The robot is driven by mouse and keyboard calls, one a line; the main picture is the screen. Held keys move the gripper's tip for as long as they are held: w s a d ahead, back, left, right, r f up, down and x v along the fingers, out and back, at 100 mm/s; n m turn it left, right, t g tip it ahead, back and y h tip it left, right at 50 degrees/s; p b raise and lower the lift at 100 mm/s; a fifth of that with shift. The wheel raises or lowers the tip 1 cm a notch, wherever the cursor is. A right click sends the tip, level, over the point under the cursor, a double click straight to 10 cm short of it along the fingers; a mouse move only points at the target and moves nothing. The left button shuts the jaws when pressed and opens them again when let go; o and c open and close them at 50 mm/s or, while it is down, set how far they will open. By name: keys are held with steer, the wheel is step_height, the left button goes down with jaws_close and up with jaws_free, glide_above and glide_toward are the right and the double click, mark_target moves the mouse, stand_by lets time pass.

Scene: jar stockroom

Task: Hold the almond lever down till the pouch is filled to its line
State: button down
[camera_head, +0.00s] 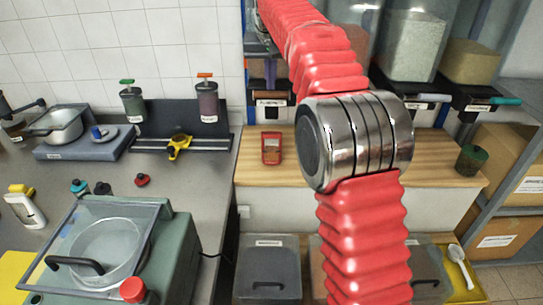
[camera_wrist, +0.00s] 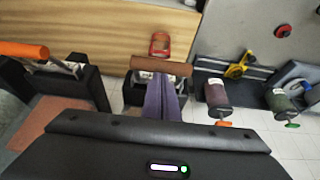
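My gripper (camera_wrist: 163,84) shows in the wrist view as two purple fingers side by side, closed with nothing seen between them. Their tips are at a brown lever bar (camera_wrist: 160,65) on a black dispenser; I cannot tell whether they touch it. The lever's name label is not readable. A red pouch (camera_wrist: 159,43) stands on the wooden counter beyond the bar. The pouch (camera_head: 271,149) also shows in the head view, upright below a labelled black dispenser (camera_head: 271,103). Its fill level and line are too small to tell.
An orange lever (camera_wrist: 22,50) is on the neighbouring dispenser. Clear bins (camera_head: 412,45) and a teal lever (camera_head: 507,101) are at the right. A dark green cup (camera_head: 471,158) stands on the wooden counter (camera_head: 435,168). A lidded machine (camera_head: 170,250) fills the lower left.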

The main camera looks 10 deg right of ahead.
steer(key=shift+r, duration=1.8)
steer(key=s+d+n, duration=0.1)
steer(key=s, duration=2.1)
steer(key=s+f+n+t, duration=0.1)
steer(key=s+f, duration=1.6)
steer(key=s, duration=0.4)
steer(key=shift+s+d+y, duration=0.35)
steer(key=shift+s+y, duration=0.05)
